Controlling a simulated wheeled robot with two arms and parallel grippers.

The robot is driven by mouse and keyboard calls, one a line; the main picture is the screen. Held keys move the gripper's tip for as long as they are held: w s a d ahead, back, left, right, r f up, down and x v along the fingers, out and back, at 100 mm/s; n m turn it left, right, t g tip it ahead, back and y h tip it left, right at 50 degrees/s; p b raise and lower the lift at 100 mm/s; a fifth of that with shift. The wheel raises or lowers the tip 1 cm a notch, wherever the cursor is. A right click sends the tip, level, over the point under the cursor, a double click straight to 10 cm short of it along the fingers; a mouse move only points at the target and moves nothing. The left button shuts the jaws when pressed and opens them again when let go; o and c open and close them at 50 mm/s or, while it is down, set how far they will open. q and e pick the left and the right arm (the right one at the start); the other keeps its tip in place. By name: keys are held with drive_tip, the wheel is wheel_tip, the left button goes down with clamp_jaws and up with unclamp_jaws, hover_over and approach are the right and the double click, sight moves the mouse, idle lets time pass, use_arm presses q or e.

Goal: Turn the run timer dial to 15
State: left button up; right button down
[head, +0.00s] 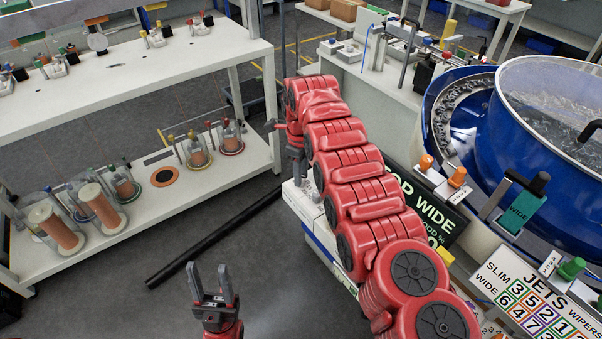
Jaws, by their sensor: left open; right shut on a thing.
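My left gripper (212,282) is at the bottom of the head view, with its two grey fingers apart and nothing between them. My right arm runs up from the lower right, and its gripper (297,168) points down at the far left end of the white machine body (297,201). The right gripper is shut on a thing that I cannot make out. The run timer dial and its marks cannot be made out; my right arm covers much of that end of the machine.
A blue bowl feeder (480,165) with a clear lid stands at the right. A two-level shelf (190,205) stands left. A black bar (215,236) crosses the floor area.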

drive_tip(key=shift+s+f, duration=0.1)
drive_tip(key=c, duration=0.7)
unclamp_jaws()
drive_tip(key=shift+o, duration=0.2)
drive_tip(key=shift+r, duration=0.2)
drive_tip(key=shift+r, duration=0.25)
wheel_tip(320, 180, up, 17)
drive_tip(key=p, duration=1.6)
drive_tip(key=shift+f, duration=0.2)
